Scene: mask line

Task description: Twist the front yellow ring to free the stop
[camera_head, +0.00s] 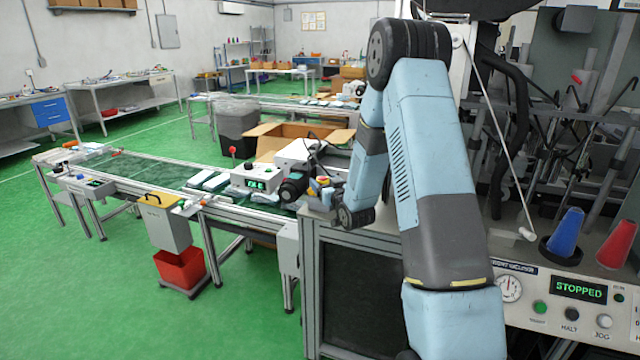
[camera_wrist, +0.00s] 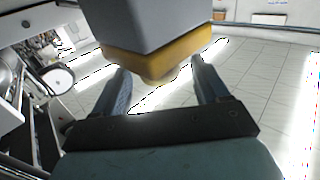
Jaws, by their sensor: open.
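In the wrist view a grey block (camera_wrist: 150,20) with a yellow band (camera_wrist: 165,55) along its lower edge fills the top middle. A blurred, tan, rounded part (camera_wrist: 160,77) sticks out below the band, between my fingers. I cannot tell clearly whether this is the ring of the stop. My gripper (camera_wrist: 162,75) is open, one dark finger on each side of that part, with gaps visible. In the head view my arm bends down to the conveyor's near end, where a small yellow-and-red piece (camera_head: 322,181) sits close to my wrist. The fingers are hard to make out there.
A white control box (camera_head: 255,177) with a green display stands on the conveyor (camera_head: 130,168), left of my wrist. An open cardboard box (camera_head: 285,140) lies behind. A panel reading STOPPED (camera_head: 578,290) is at right, with blue and red cones. Green floor is clear at left.

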